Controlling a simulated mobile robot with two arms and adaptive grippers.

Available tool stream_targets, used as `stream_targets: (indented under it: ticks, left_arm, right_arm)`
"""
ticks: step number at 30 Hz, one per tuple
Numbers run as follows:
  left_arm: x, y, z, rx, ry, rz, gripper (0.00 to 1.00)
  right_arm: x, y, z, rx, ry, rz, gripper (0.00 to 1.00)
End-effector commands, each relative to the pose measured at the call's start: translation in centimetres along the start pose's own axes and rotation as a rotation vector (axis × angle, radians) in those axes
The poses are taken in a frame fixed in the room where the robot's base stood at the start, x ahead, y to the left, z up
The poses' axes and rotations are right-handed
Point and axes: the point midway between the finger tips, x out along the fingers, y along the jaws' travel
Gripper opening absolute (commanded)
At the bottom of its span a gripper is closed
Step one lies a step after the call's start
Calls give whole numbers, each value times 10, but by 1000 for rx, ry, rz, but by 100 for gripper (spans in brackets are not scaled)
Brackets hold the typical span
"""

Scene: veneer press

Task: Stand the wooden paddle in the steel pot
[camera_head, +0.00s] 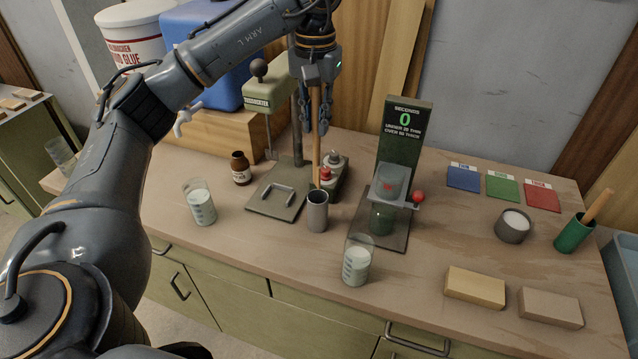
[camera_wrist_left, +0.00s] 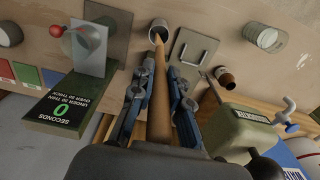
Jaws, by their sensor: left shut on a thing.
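My left gripper (camera_head: 316,130) points down and is shut on the wooden paddle (camera_head: 316,105), which hangs about upright between its fingers. The paddle also shows in the left wrist view (camera_wrist_left: 160,95), running away from the camera. The grey steel pot (camera_head: 317,213) stands upright on the bench at the front right corner of the press base. The paddle's lower end is close to the pot's rim in both views; I cannot tell whether it is inside the mouth. The pot shows in the wrist view too (camera_wrist_left: 159,25). My right gripper is not in view.
A timer stand (camera_head: 400,140) is to the right. Glass beakers (camera_head: 202,205) (camera_head: 356,264), a brown bottle (camera_head: 240,168) and a green cup (camera_head: 574,235) stand around.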

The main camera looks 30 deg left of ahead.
Motion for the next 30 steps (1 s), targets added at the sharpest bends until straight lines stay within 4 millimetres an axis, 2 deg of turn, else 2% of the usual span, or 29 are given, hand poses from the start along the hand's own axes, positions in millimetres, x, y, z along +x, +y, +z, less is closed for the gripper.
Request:
stream_targets:
  ticks: [1, 3, 5, 8, 12, 15, 17, 25, 30]
  left_arm:
    - [15, 1, 1, 2, -6, 0, 0]
    - [30, 1, 1, 2, -6, 0, 0]
    - [42, 0, 1, 1, -7, -1, 0]
    - [64, -1, 2, 0, -6, -3, 0]
    - [86, 0, 1, 1, -3, -2, 0]
    - [93, 0, 0, 0, 0, -1, 0]
    - [97, 0, 0, 0, 0, -1, 0]
    - [130, 0, 1, 0, -2, -1, 0]
    - [134, 0, 0, 0, 1, -1, 0]
  right_arm:
    - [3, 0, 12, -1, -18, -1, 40]
    - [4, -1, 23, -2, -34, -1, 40]
    - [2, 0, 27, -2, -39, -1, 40]
    - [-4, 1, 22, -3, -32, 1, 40]
    - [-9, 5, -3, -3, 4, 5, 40]
    - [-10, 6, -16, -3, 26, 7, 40]
    - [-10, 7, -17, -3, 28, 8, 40]
    - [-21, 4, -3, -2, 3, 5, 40]
    - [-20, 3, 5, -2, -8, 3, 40]
